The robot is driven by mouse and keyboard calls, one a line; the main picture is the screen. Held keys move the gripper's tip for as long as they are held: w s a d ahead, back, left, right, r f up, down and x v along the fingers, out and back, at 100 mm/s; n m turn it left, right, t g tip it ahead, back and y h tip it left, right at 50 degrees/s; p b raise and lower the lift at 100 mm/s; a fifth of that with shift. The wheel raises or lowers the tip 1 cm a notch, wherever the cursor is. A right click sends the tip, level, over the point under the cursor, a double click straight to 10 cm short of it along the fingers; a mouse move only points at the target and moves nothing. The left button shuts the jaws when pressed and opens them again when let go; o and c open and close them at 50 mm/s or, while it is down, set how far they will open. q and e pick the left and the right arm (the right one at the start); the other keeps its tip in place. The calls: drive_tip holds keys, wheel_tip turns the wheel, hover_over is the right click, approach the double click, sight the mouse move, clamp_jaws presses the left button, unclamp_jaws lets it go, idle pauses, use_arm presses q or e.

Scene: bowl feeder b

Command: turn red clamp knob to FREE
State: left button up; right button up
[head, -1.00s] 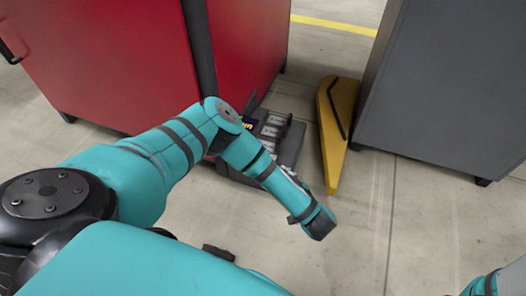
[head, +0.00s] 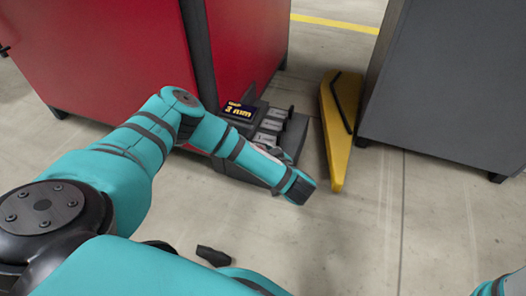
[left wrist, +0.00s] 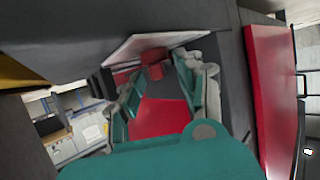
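A dark red knob-like piece (left wrist: 153,62) shows in the left wrist view, beyond and roughly between the tips of my left gripper (left wrist: 166,72). I take it for the clamp knob; its markings cannot be read. The gripper's teal and grey fingers stand apart, with a red surface (left wrist: 160,118) visible between them. Contact with the knob cannot be made out. In the head view my left wrist hangs in front of the dark control unit (head: 240,172), and the fingers are mostly hidden. The knob cannot be made out there. My right gripper is out of view.
The unit has a small lit display (head: 239,110) and several grey keys (head: 270,125). It stands at the red cabinet (head: 110,55). A yellow wedge-shaped piece (head: 338,145) stands to its right, then a dark grey cabinet (head: 440,85).

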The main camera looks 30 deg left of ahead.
use_arm(q)
clamp_jaws()
